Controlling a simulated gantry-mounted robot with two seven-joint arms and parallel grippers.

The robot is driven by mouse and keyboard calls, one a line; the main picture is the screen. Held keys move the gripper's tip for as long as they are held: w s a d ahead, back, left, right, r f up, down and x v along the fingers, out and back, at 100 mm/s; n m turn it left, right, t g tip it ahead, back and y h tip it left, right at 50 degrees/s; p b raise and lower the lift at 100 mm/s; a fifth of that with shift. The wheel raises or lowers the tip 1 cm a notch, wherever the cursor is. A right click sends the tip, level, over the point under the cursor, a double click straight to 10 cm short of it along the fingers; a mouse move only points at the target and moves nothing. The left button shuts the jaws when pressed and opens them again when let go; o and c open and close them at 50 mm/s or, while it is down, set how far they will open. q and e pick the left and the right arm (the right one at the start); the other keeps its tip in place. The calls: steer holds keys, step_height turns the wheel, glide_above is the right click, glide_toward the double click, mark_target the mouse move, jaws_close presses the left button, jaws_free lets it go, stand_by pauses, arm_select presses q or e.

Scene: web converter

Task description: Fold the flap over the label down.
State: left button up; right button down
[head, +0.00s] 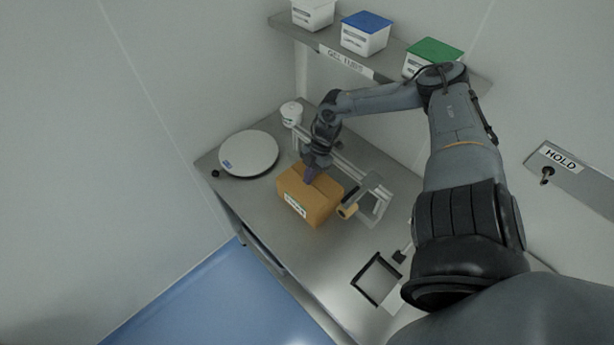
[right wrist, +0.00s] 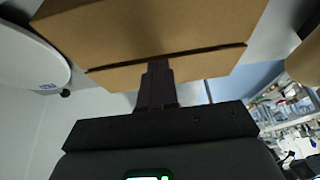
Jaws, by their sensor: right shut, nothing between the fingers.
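A brown cardboard box (head: 318,208) stands on the steel table, with a white label (head: 296,206) on its front side. My right gripper (head: 309,178) is shut and empty, pointing down at the top of the box. In the right wrist view the shut fingers (right wrist: 157,72) reach the box's cardboard (right wrist: 150,35) at a dark gap that runs across it. A narrower cardboard strip (right wrist: 205,65) lies below that gap. The gripper hides part of the top, so I cannot tell how far the flap over the label is folded. My left gripper is out of view.
A round white scale (head: 249,153) and a white tub (head: 291,113) stand behind and left. A metal frame (head: 372,186) with a tape roll (head: 347,211) stands close right of the box. A black-edged tray (head: 377,279) lies nearer. A shelf (head: 390,68) with tubs overhangs the back.

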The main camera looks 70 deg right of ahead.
stand_by(0.4)
steer(key=shift+r, duration=0.15)
steer(key=shift+r+p, duration=0.65)
steer(key=shift+p, duration=0.3)
steer(key=shift+r, duration=0.1)
